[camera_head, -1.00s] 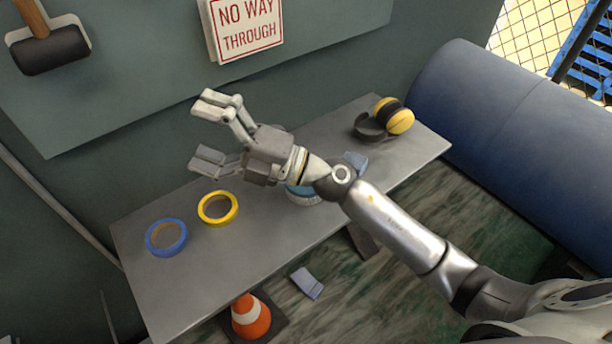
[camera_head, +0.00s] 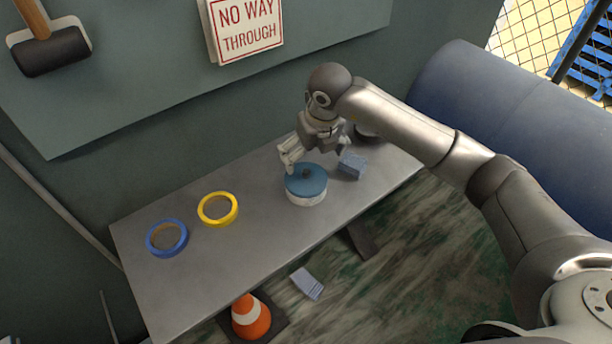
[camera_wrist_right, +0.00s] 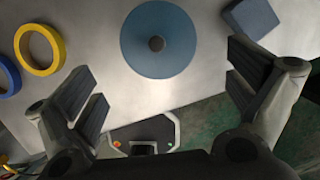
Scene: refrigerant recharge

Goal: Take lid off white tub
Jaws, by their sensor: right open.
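The white tub (camera_head: 307,201) stands upright on the grey table, right of the yellow ring. Its round blue lid (camera_head: 301,183) with a small dark knob (camera_head: 306,173) sits on top. In the right wrist view the blue lid (camera_wrist_right: 158,58) is seen from above with its knob (camera_wrist_right: 156,43) in the centre; the tub's wall is hidden beneath it. My right gripper (camera_head: 290,163) points down just behind the lid in the head view. Its fingers are spread wide and empty, apart from the knob. My left gripper is out of view.
A blue-grey block (camera_head: 351,165) lies close to the right of the tub. A yellow ring (camera_head: 218,209) and a blue ring (camera_head: 167,238) lie to the left on the table (camera_head: 190,290). A wall is behind.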

